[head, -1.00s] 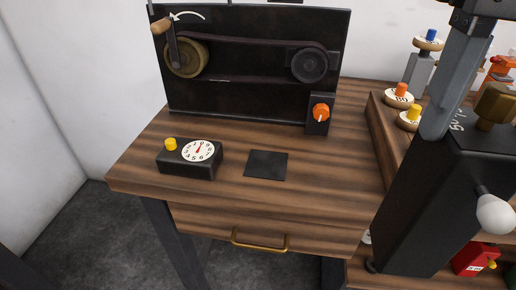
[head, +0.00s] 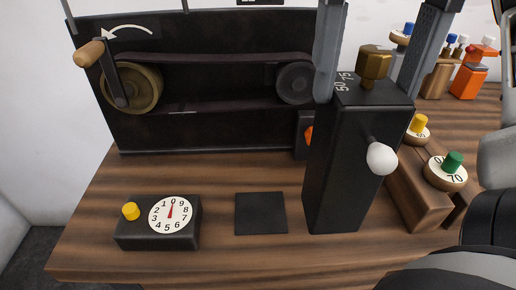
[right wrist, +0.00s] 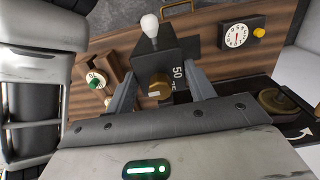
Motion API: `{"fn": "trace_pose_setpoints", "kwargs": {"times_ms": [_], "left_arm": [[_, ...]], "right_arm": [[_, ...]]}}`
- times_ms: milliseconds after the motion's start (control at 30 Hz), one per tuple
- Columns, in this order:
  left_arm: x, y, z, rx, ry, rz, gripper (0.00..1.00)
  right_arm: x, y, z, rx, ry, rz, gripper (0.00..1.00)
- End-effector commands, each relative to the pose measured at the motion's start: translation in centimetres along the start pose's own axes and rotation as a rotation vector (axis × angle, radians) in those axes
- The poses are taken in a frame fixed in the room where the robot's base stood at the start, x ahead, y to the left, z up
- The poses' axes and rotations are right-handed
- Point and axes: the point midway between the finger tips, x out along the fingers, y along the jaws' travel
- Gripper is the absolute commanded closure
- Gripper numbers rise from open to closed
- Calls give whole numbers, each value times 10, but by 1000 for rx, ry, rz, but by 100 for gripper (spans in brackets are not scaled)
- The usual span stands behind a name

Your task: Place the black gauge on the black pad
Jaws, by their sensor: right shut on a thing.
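The black gauge (head: 345,165) is a tall upright black box with a brass knob on top, a white ball on one side and the marks 50 and 75. My right gripper (head: 362,96) is shut on its upper part, one finger on each side. The right wrist view also shows the gauge (right wrist: 165,55) between the fingers. The black pad (head: 261,213) is a flat bare square on the wooden table, just left of the gauge. I cannot tell whether the gauge's base touches the table. My left gripper is not in view.
A low black dial box (head: 158,228) with a yellow button stands left of the pad. Behind is a black belt panel (head: 205,125) with a crank (head: 90,52). On the right, a wooden stand (head: 420,195) bears knobs with numbered discs.

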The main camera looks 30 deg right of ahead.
Motion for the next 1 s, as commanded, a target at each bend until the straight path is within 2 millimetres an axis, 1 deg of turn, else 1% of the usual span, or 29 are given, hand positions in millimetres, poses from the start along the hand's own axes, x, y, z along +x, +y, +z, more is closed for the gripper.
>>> {"fn": "trace_pose_setpoints", "kwargs": {"times_ms": [33,300,400,500,600,833,1000], "left_arm": [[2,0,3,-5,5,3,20],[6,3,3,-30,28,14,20],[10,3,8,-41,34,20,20],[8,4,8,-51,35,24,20],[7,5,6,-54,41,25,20],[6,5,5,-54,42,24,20],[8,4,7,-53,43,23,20]], "right_arm": [[8,-7,-7,1,-4,1,100],[31,-45,-45,0,-5,2,100],[51,-54,-54,-1,-5,2,100],[62,-62,-63,1,-2,1,100],[70,-68,-70,2,-1,0,100],[83,-76,-78,2,-1,-1,100],[106,-77,-80,3,1,-1,100]]}}
